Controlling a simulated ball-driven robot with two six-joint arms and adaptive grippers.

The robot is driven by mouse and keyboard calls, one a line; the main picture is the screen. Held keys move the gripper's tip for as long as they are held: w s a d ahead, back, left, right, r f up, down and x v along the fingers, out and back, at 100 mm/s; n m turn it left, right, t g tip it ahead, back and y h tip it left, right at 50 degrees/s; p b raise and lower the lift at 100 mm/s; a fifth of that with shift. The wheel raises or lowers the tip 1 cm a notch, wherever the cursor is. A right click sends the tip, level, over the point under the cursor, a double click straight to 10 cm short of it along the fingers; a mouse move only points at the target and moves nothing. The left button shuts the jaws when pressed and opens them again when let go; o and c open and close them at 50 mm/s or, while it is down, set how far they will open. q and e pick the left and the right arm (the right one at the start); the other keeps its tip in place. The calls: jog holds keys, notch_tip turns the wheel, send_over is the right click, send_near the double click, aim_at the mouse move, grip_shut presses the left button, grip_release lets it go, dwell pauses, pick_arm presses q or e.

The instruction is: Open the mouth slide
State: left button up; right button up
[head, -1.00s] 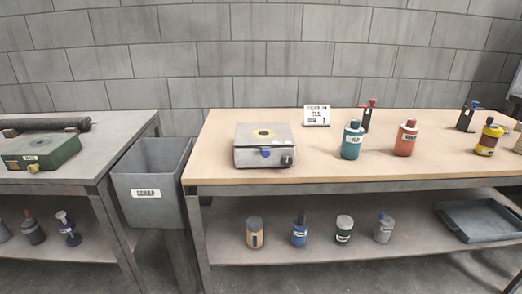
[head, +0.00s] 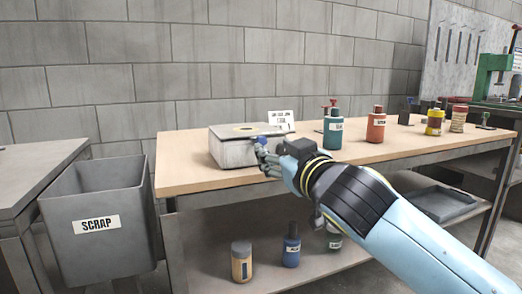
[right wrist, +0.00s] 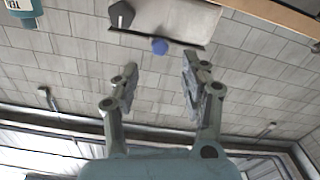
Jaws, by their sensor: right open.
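A grey metal box (head: 232,150) with a yellow ring on its lid sits on the wooden bench. Its blue knob shows in the right wrist view (right wrist: 159,46), with a black knob (right wrist: 121,15) beside it. I take the blue knob to be the mouth slide's handle, but the slide itself is not clear. My right gripper (head: 265,158) is at the box's front and hides part of it. In the right wrist view, my right gripper (right wrist: 160,68) is open and empty, with the blue knob just beyond and between its fingertips, apparently apart. My left gripper is not in view.
A white sign (head: 281,120) stands behind the box. A teal bottle (head: 333,131) and a red bottle (head: 376,127) stand to its right. A grey scrap bin (head: 100,255) is left of the bench (head: 185,177). Bottles stand on the shelf below.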

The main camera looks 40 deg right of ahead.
aim_at(263, 142)
jog(key=b+x, duration=0.1)
jog(key=x, duration=0.6)
jog(key=shift+w+f, duration=0.1)
jog(key=shift+w, duration=0.2)
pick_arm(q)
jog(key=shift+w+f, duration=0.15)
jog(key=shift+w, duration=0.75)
pick_arm(e)
jog(key=shift+w+d, duration=0.15)
jog(key=shift+w, duration=0.3)
jog(key=shift+c, duration=0.2)
grip_shut()
